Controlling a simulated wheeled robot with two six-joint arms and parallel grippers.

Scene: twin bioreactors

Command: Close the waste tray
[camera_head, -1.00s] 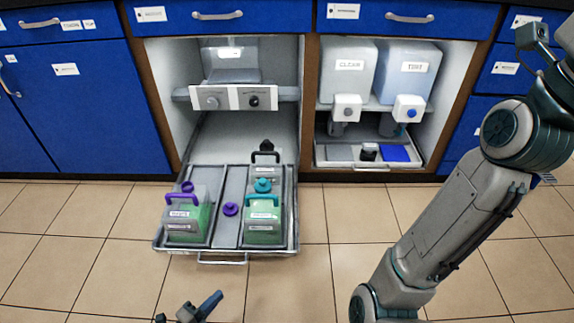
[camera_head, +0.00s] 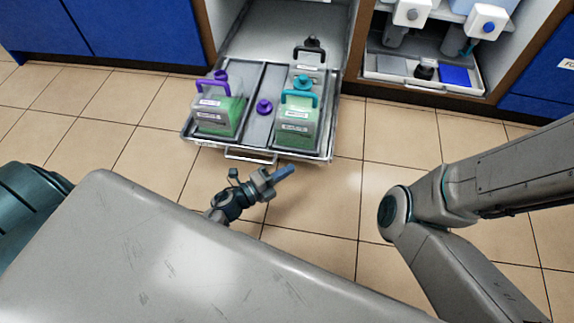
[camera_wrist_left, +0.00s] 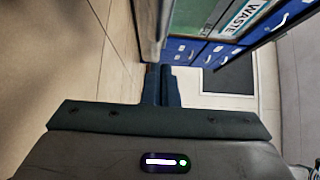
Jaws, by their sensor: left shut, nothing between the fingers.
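The waste tray (camera_head: 188,135) is pulled out of the left cabinet bay over the tiled floor, with its front handle (camera_head: 250,157) facing me. It holds a purple-handled jug (camera_head: 218,112) and a teal-handled jug (camera_head: 297,122), both with green contents, and a black-handled container (camera_head: 307,68) behind. A loose purple cap (camera_head: 264,107) lies between them. My left gripper (camera_head: 287,172) is shut and empty, apart from the tray, just in front of its front edge. Its shut fingers (camera_wrist_left: 161,86) also show in the left wrist view, where a WASTE label (camera_wrist_left: 245,15) is visible. My right gripper is out of frame.
The right bay holds a second tray (camera_head: 400,78) with a blue item (camera_head: 455,76) in it, under spigoted containers. Blue cabinet doors (camera_head: 130,35) stand to the left. Bare floor (camera_head: 310,210) lies in front of the waste tray.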

